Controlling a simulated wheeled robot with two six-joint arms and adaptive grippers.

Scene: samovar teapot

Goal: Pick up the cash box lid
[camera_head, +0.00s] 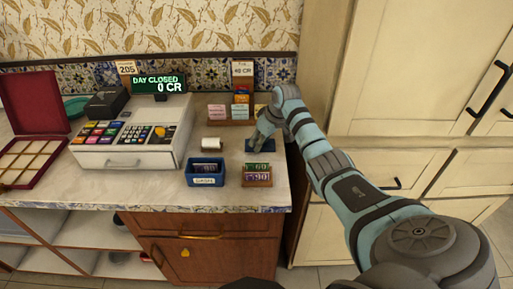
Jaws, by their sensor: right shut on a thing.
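The blue cash box (206,177) stands near the counter's front edge, labelled CASH, its top open with dark upright items inside. The cash box lid (264,147) is a flat dark blue piece to the right of and behind the box. My right gripper (257,140) reaches in from the right and is shut on the lid. The arm and fingers cover part of the lid, and I cannot tell whether it touches the counter. My left gripper is not in view.
A cash register (136,140) stands to the left, with a white paper roll (212,144) beside it. A wooden holder (257,176) with numbered tags sits at the front right. A card rack (229,121) stands behind. An open red compartment box (36,160) lies at far left.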

